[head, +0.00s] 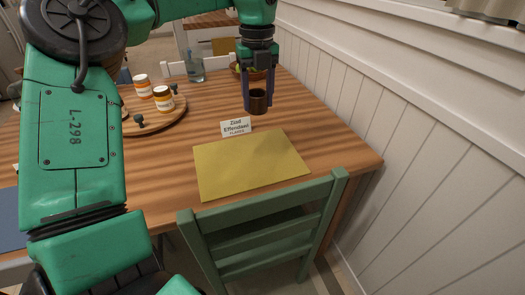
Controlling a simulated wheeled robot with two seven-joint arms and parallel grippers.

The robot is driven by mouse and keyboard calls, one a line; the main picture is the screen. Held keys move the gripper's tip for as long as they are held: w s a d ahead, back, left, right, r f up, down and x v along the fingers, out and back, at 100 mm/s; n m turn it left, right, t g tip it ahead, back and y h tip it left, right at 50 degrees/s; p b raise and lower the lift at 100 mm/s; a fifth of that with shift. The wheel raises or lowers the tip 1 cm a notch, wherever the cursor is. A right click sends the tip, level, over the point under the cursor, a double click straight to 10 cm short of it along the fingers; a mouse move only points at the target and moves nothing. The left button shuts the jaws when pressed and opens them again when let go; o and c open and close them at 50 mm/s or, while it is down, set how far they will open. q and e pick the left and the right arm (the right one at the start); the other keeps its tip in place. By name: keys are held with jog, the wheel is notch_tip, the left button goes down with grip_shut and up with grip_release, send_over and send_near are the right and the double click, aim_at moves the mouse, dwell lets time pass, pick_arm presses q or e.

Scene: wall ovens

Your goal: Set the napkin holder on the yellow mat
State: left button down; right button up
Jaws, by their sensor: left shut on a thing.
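The napkin holder (258,104), a short dark brown cylinder open at the top, hangs between the fingers of my left gripper (257,96). The gripper points down and is shut on it. The holder appears a little above the wooden table, behind the name card; the exact gap is hard to tell. The yellow mat (250,165) lies flat and bare at the near right part of the table, closer to me than the holder. My right gripper is not in view.
A white name card (236,126) stands at the mat's back edge. A round wooden board (150,120) with two jars is at left. A bottle (195,67) and a bowl (238,68) are behind. A green chair (270,235) stands at the near edge; a white wall (400,110) is right.

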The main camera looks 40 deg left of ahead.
aim_at(259, 158)
pick_arm(q)
notch_tip(259, 158, down, 16)
jog(key=shift+r+b, duration=0.1)
jog(key=shift+b, duration=0.35)
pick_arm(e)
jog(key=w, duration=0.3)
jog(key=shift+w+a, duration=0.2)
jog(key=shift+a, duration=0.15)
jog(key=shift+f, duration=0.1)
pick_arm(q)
jog(key=shift+c, duration=1.1)
grip_release()
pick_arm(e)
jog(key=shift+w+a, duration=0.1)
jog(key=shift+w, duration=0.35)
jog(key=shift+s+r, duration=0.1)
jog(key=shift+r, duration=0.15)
